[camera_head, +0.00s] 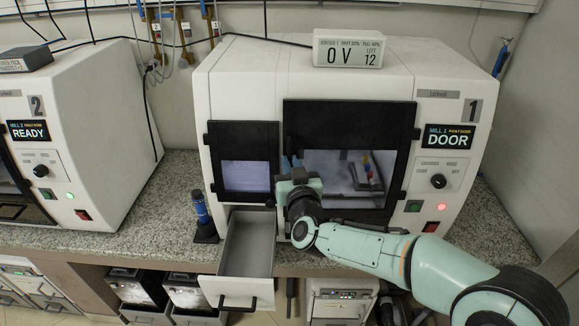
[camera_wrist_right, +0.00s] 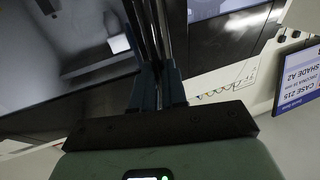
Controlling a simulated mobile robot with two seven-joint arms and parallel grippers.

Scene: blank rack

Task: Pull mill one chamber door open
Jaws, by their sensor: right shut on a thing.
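Mill one is the white machine (camera_head: 448,78) on the right, with a "1" plate and a screen (camera_head: 448,137) reading DOOR. Its chamber door (camera_head: 340,112) has a dark frame and a window showing the chamber inside. The door looks flush with the front, or nearly so. My right gripper (camera_head: 288,168) is at the door's left edge, shut on the upright door handle (camera_wrist_right: 148,30), whose bars run between the fingers in the wrist view. The gripper and wrist hide most of the handle in the head view. My left gripper is out of view.
A drawer (camera_head: 248,245) stands pulled out below the left part of mill one. A blue tool in a black stand (camera_head: 204,220) is left of it. Mill two (camera_head: 85,120) stands at the left. A display box (camera_head: 348,48) sits on top of mill one.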

